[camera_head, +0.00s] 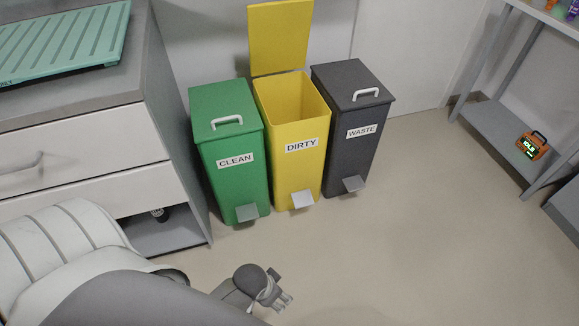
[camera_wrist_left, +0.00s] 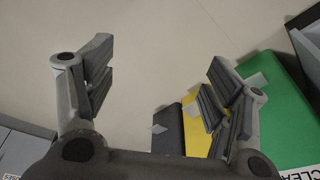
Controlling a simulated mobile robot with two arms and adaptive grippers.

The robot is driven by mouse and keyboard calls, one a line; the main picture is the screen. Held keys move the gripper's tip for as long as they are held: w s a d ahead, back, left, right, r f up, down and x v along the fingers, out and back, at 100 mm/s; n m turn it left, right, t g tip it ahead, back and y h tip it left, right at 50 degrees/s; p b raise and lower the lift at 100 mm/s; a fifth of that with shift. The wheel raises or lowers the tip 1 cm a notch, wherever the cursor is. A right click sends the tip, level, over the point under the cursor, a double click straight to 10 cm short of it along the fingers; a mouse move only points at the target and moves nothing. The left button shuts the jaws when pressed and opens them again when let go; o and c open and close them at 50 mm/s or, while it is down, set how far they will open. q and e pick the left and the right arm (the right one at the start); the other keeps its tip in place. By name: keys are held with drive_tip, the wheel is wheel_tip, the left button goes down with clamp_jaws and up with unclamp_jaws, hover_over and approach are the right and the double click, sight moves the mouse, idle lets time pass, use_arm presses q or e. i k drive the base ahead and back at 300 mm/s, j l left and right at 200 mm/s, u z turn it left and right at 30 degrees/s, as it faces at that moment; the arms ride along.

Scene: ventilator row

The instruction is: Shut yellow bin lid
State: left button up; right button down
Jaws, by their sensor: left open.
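The yellow bin (camera_head: 299,147), labelled DIRTY, stands between the other two bins in the head view. Its yellow lid (camera_head: 280,37) is up, standing upright behind the opening against the wall. A grey pedal (camera_head: 302,200) sticks out at its base. A strip of the yellow bin (camera_wrist_left: 194,138) shows in the left wrist view, partly hidden by a finger. My left gripper (camera_head: 281,295) is low in front of the bins, apart from them. In the left wrist view its fingers (camera_wrist_left: 158,80) are spread with nothing between them. My right gripper is not in view.
A green CLEAN bin (camera_head: 231,150) stands left of the yellow bin, and a dark WASTE bin (camera_head: 348,130) stands right, both lids shut. A drawer cabinet (camera_head: 80,140) is at left. A shelf (camera_head: 500,140) is at right. The floor (camera_head: 420,230) in front is clear.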

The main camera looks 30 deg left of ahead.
sight(279, 31)
drive_tip(key=i+j+u, duration=0.15)
drive_tip(key=i, duration=0.3)
drive_tip(key=i+u, duration=0.15)
drive_tip(key=i, duration=0.3)
